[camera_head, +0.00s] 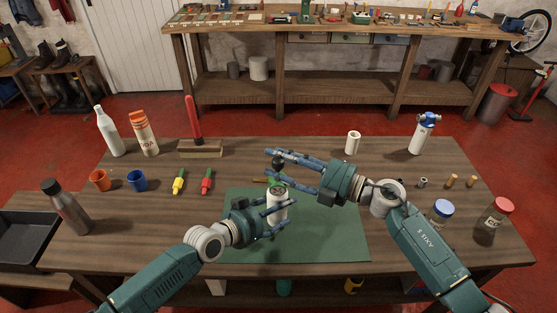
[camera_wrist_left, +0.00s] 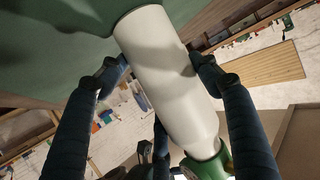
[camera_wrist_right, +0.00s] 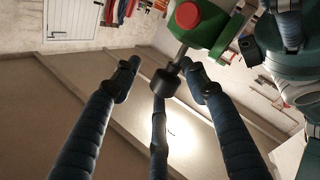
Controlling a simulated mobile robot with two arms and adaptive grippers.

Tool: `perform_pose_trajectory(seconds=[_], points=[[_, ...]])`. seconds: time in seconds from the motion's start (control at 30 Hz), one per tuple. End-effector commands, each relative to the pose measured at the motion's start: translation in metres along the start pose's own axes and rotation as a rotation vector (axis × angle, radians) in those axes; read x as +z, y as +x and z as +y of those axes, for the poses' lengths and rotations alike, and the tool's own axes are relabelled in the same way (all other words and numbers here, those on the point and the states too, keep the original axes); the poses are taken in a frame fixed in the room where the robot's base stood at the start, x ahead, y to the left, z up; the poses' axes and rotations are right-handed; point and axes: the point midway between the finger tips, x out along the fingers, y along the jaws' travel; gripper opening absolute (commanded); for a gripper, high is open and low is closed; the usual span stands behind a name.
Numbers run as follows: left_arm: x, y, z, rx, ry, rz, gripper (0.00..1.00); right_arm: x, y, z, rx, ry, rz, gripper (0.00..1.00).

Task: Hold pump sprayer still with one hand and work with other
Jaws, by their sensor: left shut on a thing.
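The pump sprayer (camera_head: 277,206) stands upright on the green mat (camera_head: 335,235); it has a white body, a green head (camera_wrist_right: 205,22) and a black pump knob (camera_wrist_right: 167,82) on a rod. My left gripper (camera_head: 284,214) is shut on the white body, which fills the space between its fingers in the left wrist view (camera_wrist_left: 165,70). My right gripper (camera_head: 270,168) is open at the top of the sprayer, with its fingers either side of the knob.
A blue-topped canister (camera_head: 424,133) and a white cup (camera_head: 352,142) stand at the back right. Jars stand at the right (camera_head: 495,222). The mat's right part is clear.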

Motion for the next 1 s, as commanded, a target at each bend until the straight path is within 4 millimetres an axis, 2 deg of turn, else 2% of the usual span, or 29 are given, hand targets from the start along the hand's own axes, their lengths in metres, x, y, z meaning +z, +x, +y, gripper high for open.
perform_pose_trajectory(seconds=[0.13,0.23,0.7,0.83,1.0], points=[[-0.001,0.0,0.0,0.0,0.0,0.0,0.23,-0.001,-0.001,-0.001,-0.001,0.002,0.003,0.44],[-0.001,0.0,0.0,0.0,0.0,0.0,0.23,0.0,-0.01,-0.002,-0.003,0.002,0.001,0.44],[0.0,0.0,0.0,0.0,0.0,0.0,0.23,0.001,-0.101,-0.001,-0.003,0.001,-0.001,0.44],[0.0,0.0,0.0,0.0,-0.001,0.0,0.23,0.001,-0.115,-0.001,-0.001,0.001,-0.001,0.44],[0.0,0.0,0.0,0.0,-0.001,0.0,0.23,0.0,-0.12,0.0,0.0,0.001,0.001,0.44]])
